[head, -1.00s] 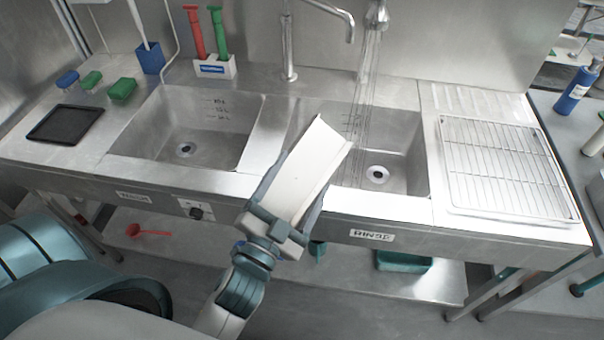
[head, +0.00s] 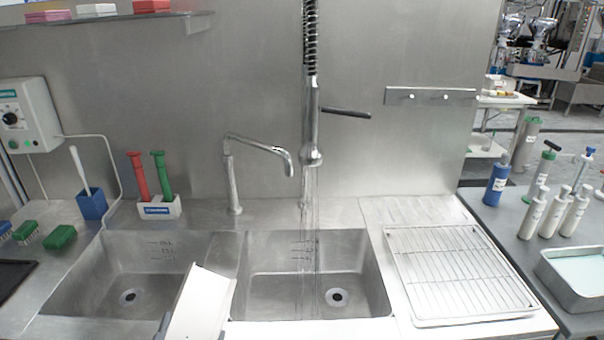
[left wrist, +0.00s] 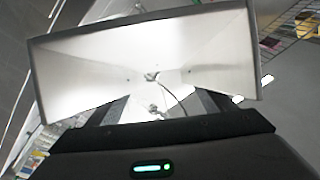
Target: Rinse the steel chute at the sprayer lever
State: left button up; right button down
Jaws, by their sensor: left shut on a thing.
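The steel chute (head: 203,303), a pale open trough, stands tilted at the bottom of the head view, in front of the divider between the two basins. My left gripper (left wrist: 157,106) is shut on the chute, which fills much of the left wrist view (left wrist: 190,45). In the head view only dark finger parts show beside it at the bottom edge. The sprayer (head: 311,140) hangs over the right basin, and its dark lever (head: 345,112) points right. Thin streams of water (head: 309,225) fall from it into that basin, right of the chute and apart from it. My right gripper is not in view.
A swivel faucet (head: 232,180) stands behind the divider. The left basin (head: 95,270) holds no visible objects. A wire drying rack (head: 455,265) lies right of the right basin (head: 365,275). Red and green tools (head: 150,180), a blue holder (head: 91,203) and brushes (head: 60,237) sit at back left.

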aim_at(338, 111)
jog(key=u, duration=1.05)
jog(key=k, duration=0.8)
jog(key=u, duration=0.05)
